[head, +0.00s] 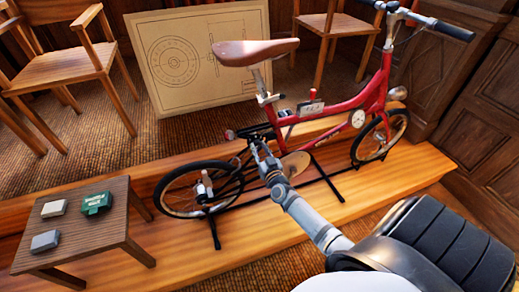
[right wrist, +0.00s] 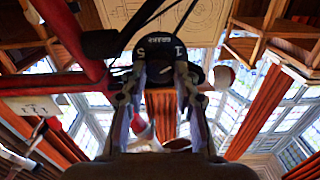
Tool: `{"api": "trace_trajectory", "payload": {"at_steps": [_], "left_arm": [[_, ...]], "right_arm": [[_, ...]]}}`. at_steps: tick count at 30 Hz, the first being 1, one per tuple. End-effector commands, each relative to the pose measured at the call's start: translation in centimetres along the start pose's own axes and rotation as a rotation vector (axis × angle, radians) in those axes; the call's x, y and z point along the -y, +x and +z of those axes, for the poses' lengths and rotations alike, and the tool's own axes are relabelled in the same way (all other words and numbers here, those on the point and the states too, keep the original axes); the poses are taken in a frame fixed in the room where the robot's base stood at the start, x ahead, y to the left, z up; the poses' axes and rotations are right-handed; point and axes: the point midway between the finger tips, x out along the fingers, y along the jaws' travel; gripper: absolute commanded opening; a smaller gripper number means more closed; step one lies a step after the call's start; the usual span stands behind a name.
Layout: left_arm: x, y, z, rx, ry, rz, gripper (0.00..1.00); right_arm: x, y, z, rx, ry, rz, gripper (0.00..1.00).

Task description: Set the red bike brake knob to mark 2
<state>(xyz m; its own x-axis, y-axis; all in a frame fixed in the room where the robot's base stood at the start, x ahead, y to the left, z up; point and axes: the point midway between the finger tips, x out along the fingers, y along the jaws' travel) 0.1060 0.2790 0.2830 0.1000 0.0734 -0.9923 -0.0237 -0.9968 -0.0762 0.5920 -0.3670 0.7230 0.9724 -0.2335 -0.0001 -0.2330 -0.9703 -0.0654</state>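The red bike (head: 340,108) stands upright on a wooden platform. My right gripper (head: 258,147) reaches the side of the bike, below the saddle and above the rear wheel; its tips are too small there to read. In the right wrist view, the two fingers of my right gripper (right wrist: 161,72) stand apart at a dark, round brake dial (right wrist: 159,51) with white lettering and digits. A dark body fills the gap between the fingertips. I cannot tell whether they press on it. My left gripper is out of view.
The wooden platform (head: 330,205) lies under the bike. A small table (head: 105,228) with several small boxes stands at the lower left. A drawing board (head: 190,90) leans behind the bike, with wooden chairs around it. The bike's tubes are close beside my right gripper.

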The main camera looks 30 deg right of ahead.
Motion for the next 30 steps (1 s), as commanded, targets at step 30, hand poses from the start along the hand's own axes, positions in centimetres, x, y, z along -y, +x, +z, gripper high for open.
{"api": "trace_trajectory", "payload": {"at_steps": [30], "left_arm": [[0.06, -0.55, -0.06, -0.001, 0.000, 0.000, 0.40]], "right_arm": [[-0.06, -0.03, 0.05, 0.001, 0.460, 0.000, 0.00]]}}
